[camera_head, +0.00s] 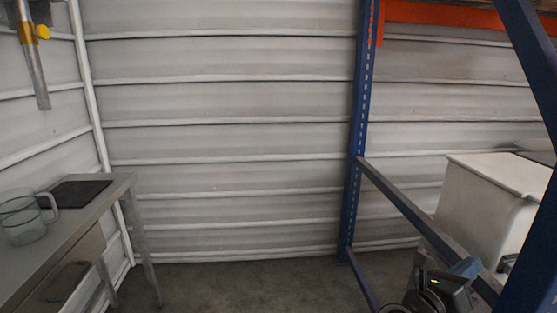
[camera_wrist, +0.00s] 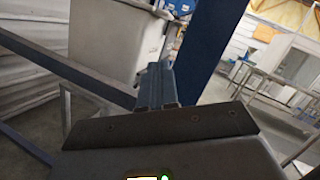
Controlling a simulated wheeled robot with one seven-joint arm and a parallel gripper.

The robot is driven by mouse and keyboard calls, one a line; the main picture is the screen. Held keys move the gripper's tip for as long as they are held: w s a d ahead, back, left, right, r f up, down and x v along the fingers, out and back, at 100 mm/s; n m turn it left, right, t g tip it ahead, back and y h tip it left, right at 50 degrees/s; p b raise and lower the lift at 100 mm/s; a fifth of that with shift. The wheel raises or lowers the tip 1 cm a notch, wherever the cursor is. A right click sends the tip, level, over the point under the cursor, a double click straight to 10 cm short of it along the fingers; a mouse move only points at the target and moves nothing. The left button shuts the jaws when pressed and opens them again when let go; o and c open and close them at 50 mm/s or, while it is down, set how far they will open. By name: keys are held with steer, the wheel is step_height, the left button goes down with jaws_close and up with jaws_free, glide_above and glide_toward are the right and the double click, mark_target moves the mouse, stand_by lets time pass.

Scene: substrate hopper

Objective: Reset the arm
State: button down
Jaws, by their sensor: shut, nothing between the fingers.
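My arm shows at the lower right of the head view, with my gripper (camera_head: 466,267) close to the blue rack's lower beam. In the wrist view my gripper (camera_wrist: 156,85) has its two blue-grey fingers together, with nothing between them. The fingers point toward a white bin (camera_wrist: 112,40) and a blue rack post (camera_wrist: 212,45). I cannot tell whether the gripper touches the rack.
The blue rack (camera_head: 357,130) with an orange beam (camera_head: 450,14) stands at the right, holding the white bin (camera_head: 487,205). At the left, a metal table (camera_head: 75,225) bears a clear jug (camera_head: 22,220) and a dark plate (camera_head: 78,192). The floor (camera_head: 250,285) between is clear.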

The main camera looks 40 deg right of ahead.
steer(key=s+a+r+n+t+y, duration=0.15)
steer(key=a+n+t+y, duration=0.25)
steer(key=a+n+t, duration=0.95)
steer(key=s+a+r+n+t+y, duration=0.15)
steer(key=a+n+t+y, duration=0.5)
steer(key=n, duration=1.25)
steer(key=s+a+f+n+y, duration=0.2)
steer(key=s+a+n+y, duration=0.2)
steer(key=a+n, duration=0.3)
steer(key=s+a+f+n+g+y, duration=0.1)
steer(key=s+a+f+n+y, duration=0.1)
steer(key=s+a+n+y, duration=0.3)
steer(key=shift+s+a+n+p, duration=0.35)
steer(key=shift+s+a+n, duration=0.5)
steer(key=shift+a+n, duration=1.55)
steer(key=shift+d+f+n+y, duration=0.1)
steer(key=shift+d+n+y, duration=0.15)
steer(key=shift+d+n, duration=0.35)
